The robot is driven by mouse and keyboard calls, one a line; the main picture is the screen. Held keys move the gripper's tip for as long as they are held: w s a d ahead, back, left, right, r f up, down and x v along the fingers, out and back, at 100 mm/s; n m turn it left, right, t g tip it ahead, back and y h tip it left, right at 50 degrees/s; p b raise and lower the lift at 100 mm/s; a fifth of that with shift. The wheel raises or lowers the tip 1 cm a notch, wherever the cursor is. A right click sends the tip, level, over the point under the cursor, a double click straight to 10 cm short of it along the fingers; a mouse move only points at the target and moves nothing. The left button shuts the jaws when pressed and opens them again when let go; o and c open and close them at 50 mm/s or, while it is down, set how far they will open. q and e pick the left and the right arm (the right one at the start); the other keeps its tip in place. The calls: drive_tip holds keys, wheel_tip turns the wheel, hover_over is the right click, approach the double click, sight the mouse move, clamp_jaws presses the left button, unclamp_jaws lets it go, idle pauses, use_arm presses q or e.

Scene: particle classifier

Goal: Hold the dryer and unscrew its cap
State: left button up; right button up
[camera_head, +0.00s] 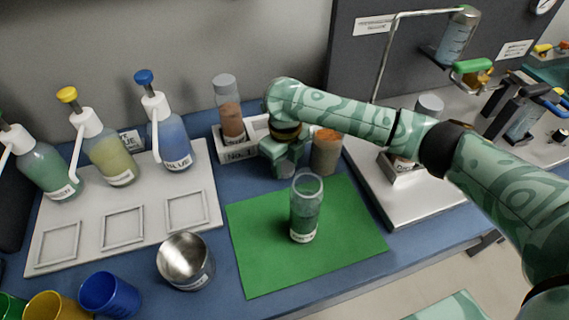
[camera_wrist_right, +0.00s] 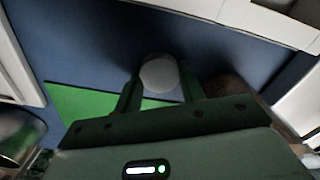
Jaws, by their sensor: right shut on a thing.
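My right gripper (camera_head: 284,166) is low over the blue table, between a white rack and an open jar of brown grains (camera_head: 326,152). In the right wrist view its fingers (camera_wrist_right: 160,92) are shut on a round grey cap-like piece (camera_wrist_right: 160,73). In the head view the gripper hides that piece. A clear open-topped jar with dark green content (camera_head: 305,210) stands upright on a green mat (camera_head: 255,265), in front of the gripper and apart from it. I cannot tell which jar is the dryer. My left gripper is out of view.
The white rack (camera_head: 238,155) holds a capped brown tube (camera_head: 230,110). Bottles stand on a tray (camera_head: 150,235) at left. A metal cup (camera_head: 185,262) and coloured cups (camera_head: 108,294) are in front. A metal stand (camera_head: 420,205) is at right. The mat's right side is clear.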

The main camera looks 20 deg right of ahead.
sight(285, 167)
drive_tip(key=o, duration=1.1)
drive_tip(key=shift+r, duration=0.1)
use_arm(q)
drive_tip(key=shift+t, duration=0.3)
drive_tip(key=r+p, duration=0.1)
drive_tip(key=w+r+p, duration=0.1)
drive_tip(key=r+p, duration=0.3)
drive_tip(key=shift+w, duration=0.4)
use_arm(e)
wheel_tip(285, 167, up, 12)
drive_tip(key=shift+r, duration=0.1)
